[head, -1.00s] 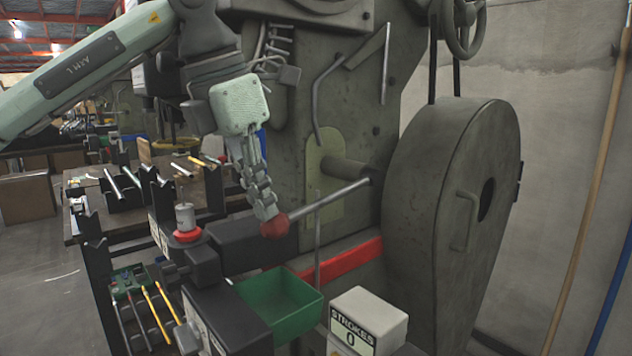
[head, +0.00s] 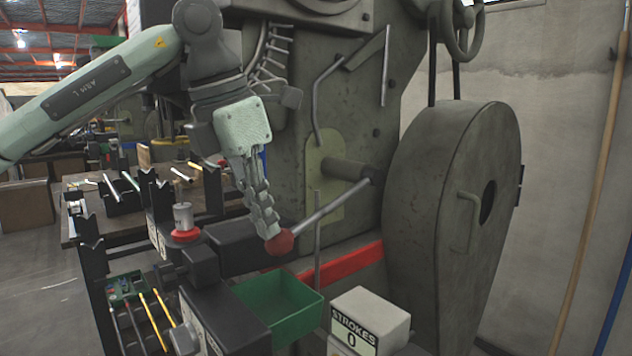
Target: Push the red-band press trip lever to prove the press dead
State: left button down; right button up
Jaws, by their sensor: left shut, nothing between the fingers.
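The trip lever (head: 330,208) is a grey rod from a boss on the press, sloping down to the left to a red ball knob (head: 279,242). My left gripper (head: 270,232) is shut and empty; its fingertips are at the upper left of the knob and seem to touch it. The press (head: 300,150) is large and grey-green, with a red band (head: 345,263) across it below the lever. The stroke counter (head: 368,320) at the front reads 0. My right gripper does not show.
A green bin (head: 280,302) stands open below the knob. A red-collared cylinder (head: 184,220) stands left of the gripper. A tool rack (head: 135,310) holds yellow-handled tools at lower left. A big guard housing (head: 450,190) bounds the right.

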pick_arm(q)
jog(key=r+p, duration=0.1)
jog(key=s+a+r+p, duration=0.1)
jog(key=r, duration=0.1)
jog(key=s+a+r, duration=0.1)
jog(key=r, duration=0.1)
jog(key=shift+s+a+p, duration=0.1)
jog(key=shift+p, duration=0.3)
dwell(0.6)
